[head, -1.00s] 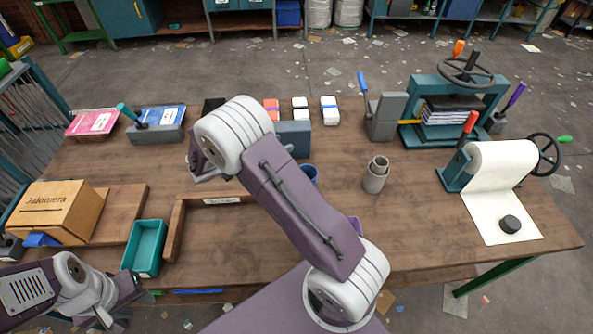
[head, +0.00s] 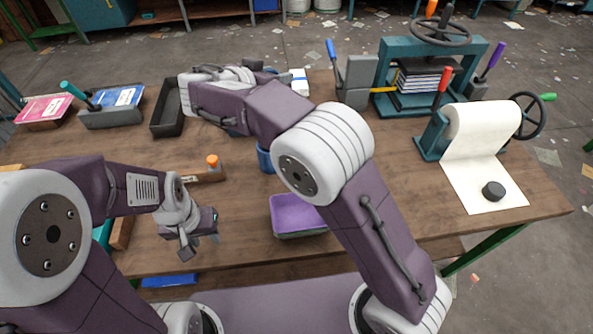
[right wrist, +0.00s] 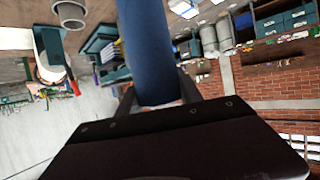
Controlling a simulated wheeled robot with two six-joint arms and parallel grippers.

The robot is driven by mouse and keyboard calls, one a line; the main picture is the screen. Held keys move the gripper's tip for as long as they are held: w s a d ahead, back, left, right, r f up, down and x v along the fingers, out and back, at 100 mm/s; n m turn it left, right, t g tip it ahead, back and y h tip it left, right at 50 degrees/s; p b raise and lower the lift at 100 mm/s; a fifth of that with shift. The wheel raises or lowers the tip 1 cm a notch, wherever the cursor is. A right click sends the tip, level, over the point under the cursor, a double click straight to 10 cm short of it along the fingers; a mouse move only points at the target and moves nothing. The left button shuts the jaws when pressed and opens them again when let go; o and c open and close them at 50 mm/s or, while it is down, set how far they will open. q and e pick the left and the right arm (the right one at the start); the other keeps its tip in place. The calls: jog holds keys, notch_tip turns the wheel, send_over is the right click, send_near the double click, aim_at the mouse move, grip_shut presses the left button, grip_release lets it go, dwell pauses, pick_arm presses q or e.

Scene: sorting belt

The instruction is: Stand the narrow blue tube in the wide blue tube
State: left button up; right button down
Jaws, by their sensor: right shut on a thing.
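The narrow blue tube (right wrist: 148,45) is held between the fingers of my right gripper (right wrist: 157,95) in the right wrist view, its far end running out of the top of the picture. In the head view my right gripper (head: 262,68) is over the far part of the table, mostly hidden by its own wrist, and the tube cannot be made out there. The wide blue tube (head: 265,158) stands on the table, partly hidden behind my right arm. My left gripper (head: 200,244) hangs empty over the near left of the table, fingers apart, away from both tubes.
A purple tray (head: 297,215) lies near the front edge. A black tray (head: 167,118) and a book holder (head: 110,118) stand at the back left. A teal press (head: 428,85) and paper roll (head: 485,120) are on the right. A grey tube (right wrist: 70,12) shows in the right wrist view.

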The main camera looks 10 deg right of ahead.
pick_arm(q)
jog(key=shift+a+f, duration=0.35)
jog(key=shift+a, duration=0.05)
jog(key=shift+d, duration=0.15)
pick_arm(e)
notch_tip(320, 180, down, 18)
jog(key=a, duration=0.2)
jog(key=shift+s+a+f, duration=0.2)
jog(key=shift+s, duration=0.05)
pick_arm(q)
jog(key=shift+f+b, duration=0.75)
jog(key=shift+b, duration=0.15)
pick_arm(e)
jog(key=shift+f, duration=0.35)
pick_arm(q)
jog(key=shift+r, duration=0.1)
pick_arm(e)
jog(key=c, duration=0.8)
grip_release()
jog(key=shift+r, duration=0.1)
